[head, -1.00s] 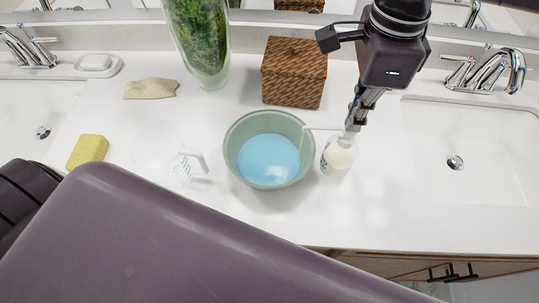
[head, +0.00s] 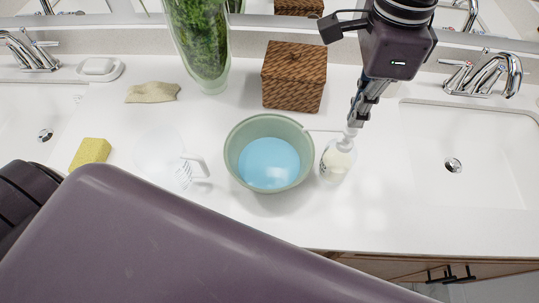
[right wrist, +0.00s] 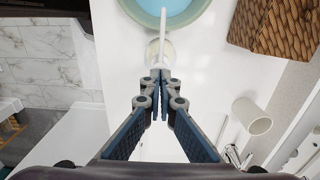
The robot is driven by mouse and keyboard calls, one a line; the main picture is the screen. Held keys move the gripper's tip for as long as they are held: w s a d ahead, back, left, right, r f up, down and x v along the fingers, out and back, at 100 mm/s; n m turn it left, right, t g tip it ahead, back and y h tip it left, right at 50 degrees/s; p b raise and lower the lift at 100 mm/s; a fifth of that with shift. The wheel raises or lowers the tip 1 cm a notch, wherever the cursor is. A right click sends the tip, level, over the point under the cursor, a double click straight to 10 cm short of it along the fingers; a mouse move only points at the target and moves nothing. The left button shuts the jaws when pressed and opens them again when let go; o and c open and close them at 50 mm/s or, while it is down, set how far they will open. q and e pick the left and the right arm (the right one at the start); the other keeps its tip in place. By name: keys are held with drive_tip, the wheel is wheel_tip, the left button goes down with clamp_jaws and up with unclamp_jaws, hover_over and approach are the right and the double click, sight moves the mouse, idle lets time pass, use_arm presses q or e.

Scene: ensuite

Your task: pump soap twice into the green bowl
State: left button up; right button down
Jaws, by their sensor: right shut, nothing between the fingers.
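The green bowl (head: 236,176) stands on the white counter with blue liquid in it. The soap bottle (head: 333,167), clear with pale soap and a white pump, stands upright just right of the bowl. Its nozzle (head: 322,131) points left over the bowl's rim; it also shows in the right wrist view (right wrist: 162,22). My right gripper (head: 351,126) is shut and empty, pointing down with its fingertips at the pump head. In the right wrist view the closed tips (right wrist: 160,76) cover part of the pump; whether they touch it I cannot tell. My left gripper is out of view.
A clear jug (head: 158,150) stands left of the bowl, with a yellow sponge (head: 91,152) farther left. A wicker box (head: 293,78), glass vase (head: 200,45), tan cloth (head: 152,92) and soap dish (head: 98,68) stand behind. A sink (head: 470,150) is at right.

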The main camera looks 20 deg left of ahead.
idle(0.6)
wheel_tip(320, 180, up, 6)
drive_tip(key=p, duration=0.3)
idle(0.3)
drive_tip(key=shift+r, duration=0.1)
